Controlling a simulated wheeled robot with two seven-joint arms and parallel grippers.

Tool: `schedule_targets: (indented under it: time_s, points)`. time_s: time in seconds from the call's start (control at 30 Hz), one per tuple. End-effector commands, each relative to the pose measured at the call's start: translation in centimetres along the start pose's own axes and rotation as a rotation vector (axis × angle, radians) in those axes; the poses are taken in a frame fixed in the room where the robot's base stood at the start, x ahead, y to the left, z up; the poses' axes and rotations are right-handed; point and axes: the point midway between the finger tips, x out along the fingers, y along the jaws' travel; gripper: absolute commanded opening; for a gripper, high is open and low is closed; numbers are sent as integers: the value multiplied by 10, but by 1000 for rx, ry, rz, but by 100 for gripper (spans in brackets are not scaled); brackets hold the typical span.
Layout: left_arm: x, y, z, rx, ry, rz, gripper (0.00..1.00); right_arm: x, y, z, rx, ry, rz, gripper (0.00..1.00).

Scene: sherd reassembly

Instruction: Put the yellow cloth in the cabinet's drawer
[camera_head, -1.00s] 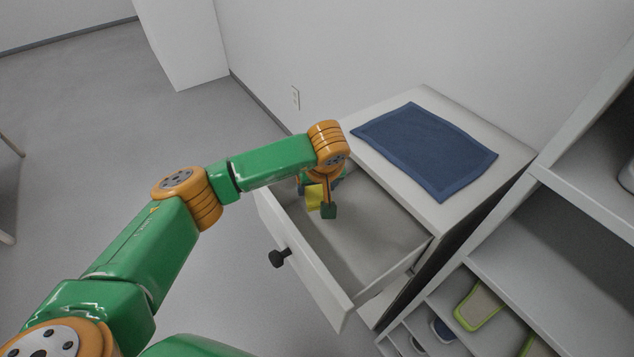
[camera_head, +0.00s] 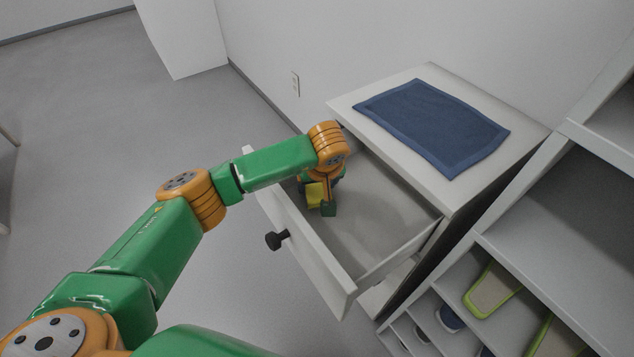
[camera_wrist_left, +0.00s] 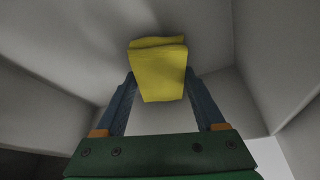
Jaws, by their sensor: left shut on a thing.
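The yellow cloth (camera_head: 316,192) is held by my left gripper (camera_head: 322,199) inside the open drawer (camera_head: 375,222) of the white cabinet (camera_head: 437,193). In the left wrist view the folded cloth (camera_wrist_left: 159,72) sits between the two blue fingers of the left gripper (camera_wrist_left: 160,88), with the drawer's grey walls around it. Whether the cloth touches the drawer floor I cannot tell. My wrist hides part of the gripper in the head view. My right gripper is not in view.
A dark blue mat (camera_head: 433,125) lies on the cabinet top. The drawer front has a black knob (camera_head: 277,240). A shelf unit (camera_head: 545,225) with shoes (camera_head: 491,290) stands to the right. Open floor lies to the left.

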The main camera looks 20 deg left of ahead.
Motion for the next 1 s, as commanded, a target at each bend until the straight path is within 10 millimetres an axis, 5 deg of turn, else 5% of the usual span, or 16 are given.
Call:
schedule_targets:
  time_s: [0.4, 0.43, 0.53, 0.8, 1.0]
  points:
    - [9, 0, 3, -1, 1, 0, 9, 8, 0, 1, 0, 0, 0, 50]
    - [8, 0, 3, -1, 0, 0, 76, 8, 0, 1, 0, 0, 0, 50]
    - [8, 0, 3, -1, 0, 0, 100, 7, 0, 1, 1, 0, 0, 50]
    - [8, 0, 3, 0, 0, 0, 100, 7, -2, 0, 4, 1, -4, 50]
    - [-38, 1, 1, 1, 4, 4, 100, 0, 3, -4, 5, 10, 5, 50]
